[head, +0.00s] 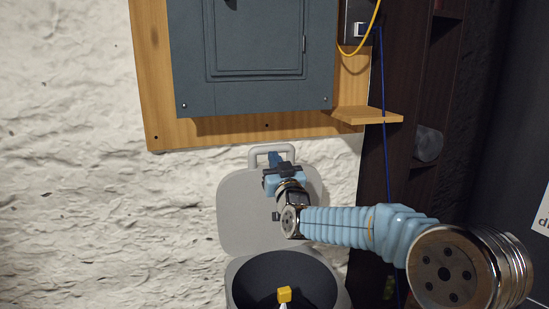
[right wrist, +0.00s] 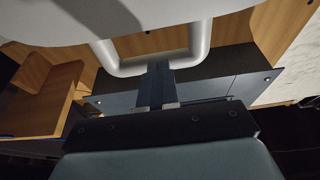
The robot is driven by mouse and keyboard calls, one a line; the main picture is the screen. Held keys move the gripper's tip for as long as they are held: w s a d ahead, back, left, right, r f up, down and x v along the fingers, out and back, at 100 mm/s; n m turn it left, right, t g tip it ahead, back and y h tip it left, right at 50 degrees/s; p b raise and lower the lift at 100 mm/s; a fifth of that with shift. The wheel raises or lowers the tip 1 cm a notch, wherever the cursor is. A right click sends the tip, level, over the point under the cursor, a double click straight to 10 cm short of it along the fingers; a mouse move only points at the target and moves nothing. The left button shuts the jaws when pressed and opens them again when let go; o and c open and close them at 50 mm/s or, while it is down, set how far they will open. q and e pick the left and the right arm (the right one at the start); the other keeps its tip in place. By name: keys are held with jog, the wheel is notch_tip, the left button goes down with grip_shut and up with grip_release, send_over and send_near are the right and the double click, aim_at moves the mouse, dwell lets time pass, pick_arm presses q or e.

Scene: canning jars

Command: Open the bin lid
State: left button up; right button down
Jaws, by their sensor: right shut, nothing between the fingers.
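The bin (head: 236,272) stands against the white wall at the bottom of the head view. Its grey lid (head: 235,215) is up, leaning back near the wall, and the dark inside of the bin shows. The lid has a pale loop handle (head: 272,148) on its top edge; the handle also shows in the right wrist view (right wrist: 200,45). My right gripper (head: 274,158) is at the handle, its fingers shut and empty. In the right wrist view the fingertips (right wrist: 158,70) reach to the handle's bar; contact cannot be told. My left gripper is not in view.
A yellow-topped object (head: 284,294) shows at the bin's opening. A grey electrical panel (head: 255,95) on a wooden board (head: 150,75) hangs above the lid. A small wooden ledge (head: 367,116) juts out at right, beside a blue cable (head: 385,150) and dark shelving (head: 415,80).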

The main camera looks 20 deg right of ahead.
jog(key=shift+w, duration=0.2)
jog(key=shift+r, duration=0.1)
jog(key=shift+g, duration=0.7)
jog(key=w+p, duration=0.2)
jog(key=w+r+p, duration=0.1)
jog(key=w+p, duration=0.1)
jog(key=shift+w+f, duration=0.15)
jog(key=shift+w, duration=0.1)
jog(key=shift+f, duration=0.1)
